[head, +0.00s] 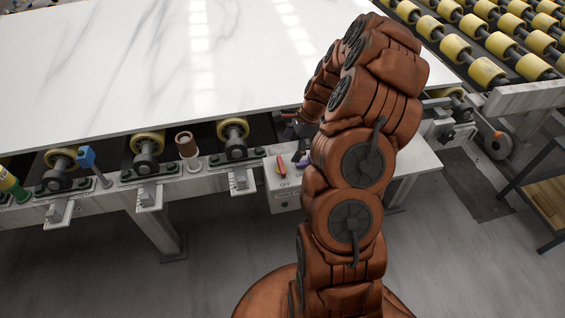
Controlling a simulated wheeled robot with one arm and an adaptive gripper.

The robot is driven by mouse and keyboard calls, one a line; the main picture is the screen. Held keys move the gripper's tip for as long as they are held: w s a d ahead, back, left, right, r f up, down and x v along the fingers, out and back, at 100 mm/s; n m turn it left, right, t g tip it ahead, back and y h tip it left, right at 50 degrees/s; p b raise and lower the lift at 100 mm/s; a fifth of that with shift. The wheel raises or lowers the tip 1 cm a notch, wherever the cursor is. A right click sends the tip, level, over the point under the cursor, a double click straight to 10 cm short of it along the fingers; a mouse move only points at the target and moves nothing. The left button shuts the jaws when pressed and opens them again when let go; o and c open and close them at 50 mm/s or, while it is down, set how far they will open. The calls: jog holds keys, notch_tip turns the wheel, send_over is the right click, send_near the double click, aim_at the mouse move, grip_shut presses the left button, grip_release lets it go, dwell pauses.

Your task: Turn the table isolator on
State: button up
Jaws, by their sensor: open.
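In the head view, the table isolator is a pale box (286,187) on the front rail of the stone table. A red and yellow switch handle (281,167) stands on it, above lettering that reads OFF. My gripper (294,122) is partly visible behind and left of my arm, near the slab's front edge. It is open and appears empty, beyond the isolator and apart from the red handle. My arm hides much of the gripper and the right part of the box.
A white stone slab (150,60) lies on the roller table. A brown cup (186,146), a blue-headed tool (87,158) and a yellow-green bottle (11,186) stand along the rail to the left. Yellow rollers (486,71) are at the back right. The floor in front is clear.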

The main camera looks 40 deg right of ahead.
aim_at(282, 164)
jog(key=shift+p+x, duration=1)
jog(key=shift+x, duration=2.95)
jog(key=c, duration=0.9)
